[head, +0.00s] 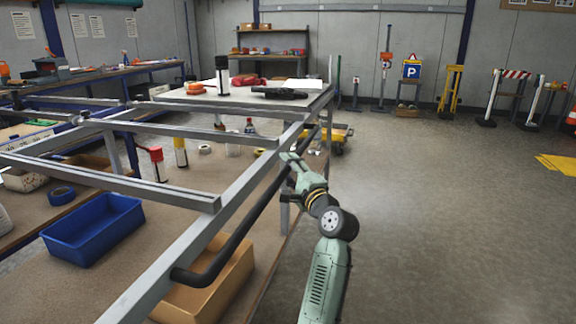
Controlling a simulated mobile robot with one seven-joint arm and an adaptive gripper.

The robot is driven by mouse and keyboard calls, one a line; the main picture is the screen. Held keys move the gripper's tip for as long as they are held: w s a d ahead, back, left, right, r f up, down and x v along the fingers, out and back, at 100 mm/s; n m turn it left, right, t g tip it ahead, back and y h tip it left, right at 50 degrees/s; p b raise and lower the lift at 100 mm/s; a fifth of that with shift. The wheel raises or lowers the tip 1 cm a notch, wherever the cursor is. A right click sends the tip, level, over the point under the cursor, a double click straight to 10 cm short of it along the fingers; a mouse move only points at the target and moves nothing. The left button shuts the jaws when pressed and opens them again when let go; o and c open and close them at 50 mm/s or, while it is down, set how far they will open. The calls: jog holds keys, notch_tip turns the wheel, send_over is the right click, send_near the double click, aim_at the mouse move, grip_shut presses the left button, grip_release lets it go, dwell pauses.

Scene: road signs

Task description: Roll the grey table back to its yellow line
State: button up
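The grey table (250,186) is a long metal frame with an open top, filling the left and middle of the head view. A black handle bar (240,234) runs along its right side. A brown lower shelf (122,205) shows through the frame. My gripper (290,160) is at the far part of the black bar, overlapping it in the picture. The fingers are small and partly hidden, so I cannot tell whether they close on the bar.
A blue tray (94,229) and a cardboard box (212,287) are on the lower shelf. A white board (240,99) with tools lies at the far end. A workbench (125,72) stands at left. Signs and barriers (411,70) line the back wall.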

jog(key=shift+w+a, duration=0.2)
jog(key=shift+w, duration=0.15)
jog(key=shift+c, duration=0.4)
grip_shut()
dwell(0.4)
